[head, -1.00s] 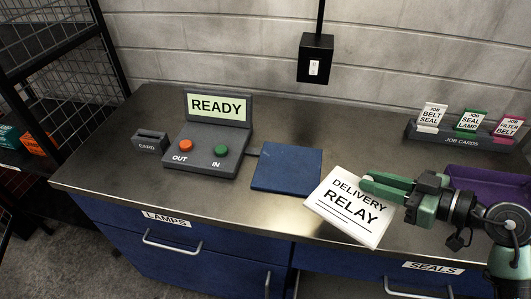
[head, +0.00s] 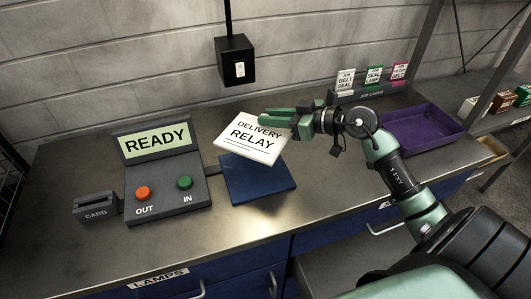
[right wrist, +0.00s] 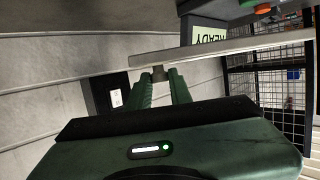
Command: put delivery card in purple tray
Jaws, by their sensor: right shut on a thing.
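The white delivery card (head: 250,138), printed "DELIVERY RELAY", is held tilted above the back of the blue pad in the head view. My right gripper (head: 280,118) is shut on its right edge. In the right wrist view the card (right wrist: 225,46) shows edge-on as a pale strip across the fingertips of the gripper (right wrist: 160,76). The purple tray (head: 462,127) sits on the counter at the right, behind my right arm, and its visible inside looks empty. My left gripper is not in view.
A blue pad (head: 258,180) lies beside the grey console (head: 165,185) with its READY screen and two buttons. A card slot block (head: 97,207) stands at the left. The job card rack (head: 372,90) stands at the back. Bare counter lies in front of the pad.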

